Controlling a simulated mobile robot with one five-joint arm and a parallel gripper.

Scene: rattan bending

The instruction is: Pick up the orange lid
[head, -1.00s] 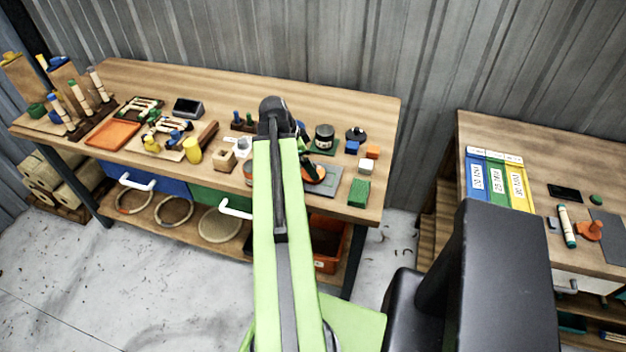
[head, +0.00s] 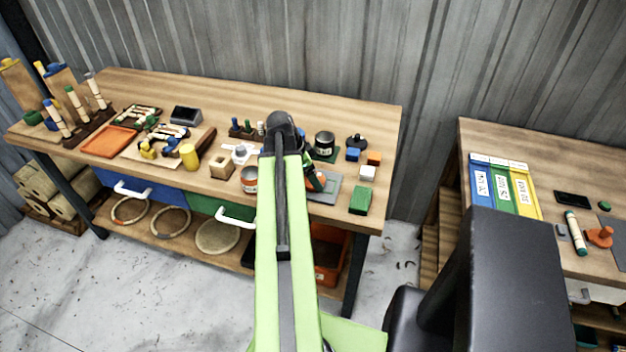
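The orange lid (head: 600,237) appears to be the round orange piece with a knob at the right edge of the head view. It lies on the right-hand bench (head: 500,140), beside a pale roll with teal ends (head: 576,233). My green and black arm rises through the middle of the view, in front of the left-hand bench (head: 330,100), well to the left of the lid. My gripper is hidden behind the arm, so its fingers cannot be made out. Nothing covers the lid.
Blue, green and yellow labelled strips (head: 500,185) and a dark flat device (head: 573,200) lie near the lid. The left-hand bench is crowded with an orange tray (head: 108,142), an orange-banded tin (head: 249,180), a black knobbed lid (head: 357,142) and several blocks. A gap separates the benches.

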